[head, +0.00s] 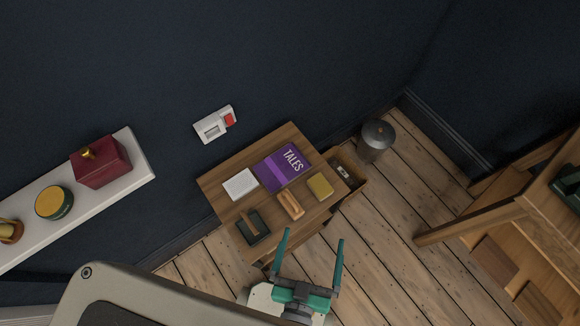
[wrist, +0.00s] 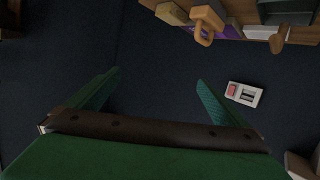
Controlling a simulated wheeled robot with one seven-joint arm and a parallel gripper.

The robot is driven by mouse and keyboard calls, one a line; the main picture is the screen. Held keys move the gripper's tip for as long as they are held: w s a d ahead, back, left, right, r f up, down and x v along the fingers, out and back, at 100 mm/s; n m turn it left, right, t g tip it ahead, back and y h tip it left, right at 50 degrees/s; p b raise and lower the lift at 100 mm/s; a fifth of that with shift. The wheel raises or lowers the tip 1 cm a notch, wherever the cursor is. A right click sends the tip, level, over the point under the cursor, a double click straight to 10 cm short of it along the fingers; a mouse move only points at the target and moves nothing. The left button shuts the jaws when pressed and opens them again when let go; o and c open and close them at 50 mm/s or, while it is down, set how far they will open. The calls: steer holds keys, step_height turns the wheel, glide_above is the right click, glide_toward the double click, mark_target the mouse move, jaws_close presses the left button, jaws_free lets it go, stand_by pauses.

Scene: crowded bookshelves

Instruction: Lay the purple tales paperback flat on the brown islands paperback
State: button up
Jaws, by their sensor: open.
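The purple tales paperback (head: 272,178) lies flat, cover up, on the small wooden table, its white title readable in the head view. A strip of purple (wrist: 229,32) also shows at the top of the wrist view, partly hidden behind a tan wooden object. I cannot make out a brown islands paperback in either view, and cannot tell whether anything lies under the purple one. My gripper (head: 314,236) is open and empty, in front of the table's near right side in the head view. Its two green fingers (wrist: 158,76) are spread wide in the wrist view.
On the wooden table (head: 212,183) are a white booklet (head: 240,184), a tan wooden object (head: 291,205), a yellow block (head: 320,186) and a dark green item (head: 259,236).

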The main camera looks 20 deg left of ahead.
steer(key=w+d+n+h, duration=0.15)
steer(key=w+d, duration=0.25)
steer(key=w, duration=0.6)
steer(key=w+d+n, duration=0.2)
steer(key=w+d, duration=0.2)
steer(key=w, duration=0.5)
steer(key=w+d+r+m+g+h, duration=0.1)
steer(key=w+d+r+m+h, duration=0.2)
steer(key=w, duration=0.6)
steer(key=w+r+m+g+h, duration=0.1)
steer(key=w+r+m+h, duration=0.3)
steer(key=w, duration=0.5)
steer(key=m+g+y, duration=0.6)
steer(key=g+y, duration=0.1)
steer(key=g, duration=0.5)
glide_above(282, 167)
steer(key=shift+n, duration=0.25)
steer(key=f, duration=1.6)
steer(key=shift+s+a+f, duration=0.1)
steer(key=shift+s+a, duration=0.15)
steer(key=shift+s, duration=0.15)
steer(key=shift+w+d+f, duration=0.1)
steer(key=shift+w+f, duration=0.1)
steer(key=shift+f, duration=1.45)
steer(key=shift+w+d+f, duration=0.1)
steer(key=shift+w+f, duration=0.05)
steer(key=shift+f, duration=1.45)
steer(key=c, duration=1)
